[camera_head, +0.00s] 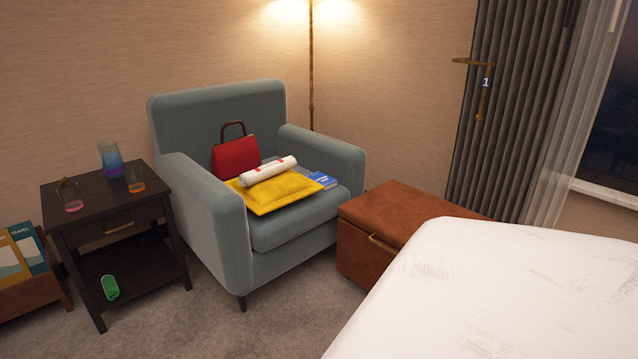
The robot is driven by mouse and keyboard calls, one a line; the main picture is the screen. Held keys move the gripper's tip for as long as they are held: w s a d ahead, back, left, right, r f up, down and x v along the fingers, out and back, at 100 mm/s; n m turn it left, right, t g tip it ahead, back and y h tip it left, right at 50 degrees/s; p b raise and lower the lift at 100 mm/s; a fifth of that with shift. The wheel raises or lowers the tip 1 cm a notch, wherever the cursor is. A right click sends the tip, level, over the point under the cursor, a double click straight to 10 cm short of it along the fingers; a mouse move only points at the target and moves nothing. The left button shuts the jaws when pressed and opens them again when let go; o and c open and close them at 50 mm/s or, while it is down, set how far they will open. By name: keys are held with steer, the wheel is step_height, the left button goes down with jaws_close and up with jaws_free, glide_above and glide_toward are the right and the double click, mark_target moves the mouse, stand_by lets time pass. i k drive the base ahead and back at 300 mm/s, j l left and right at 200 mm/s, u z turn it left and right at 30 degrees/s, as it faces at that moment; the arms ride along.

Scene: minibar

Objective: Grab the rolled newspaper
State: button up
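The cushion rests on the seat of a blue-grey armchair (299,229). A red handbag (236,156) stands behind the roll, against the backrest. A blue book (322,179) lies to the right of the roll's right end, beside the cushion. The roll's top and front side are visible, and nothing covers it. My gripper is not in view.
A dark side table (88,221) with glasses and a carafe (110,160) stands left of the armchair. A brown ottoman (366,207) and a white bed (478,290) are at the right. A lamp pole (311,70) stands behind. Carpet (235,335) is clear in front.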

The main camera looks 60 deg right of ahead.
mark_target(262, 173)
steer(key=z, duration=1.45)
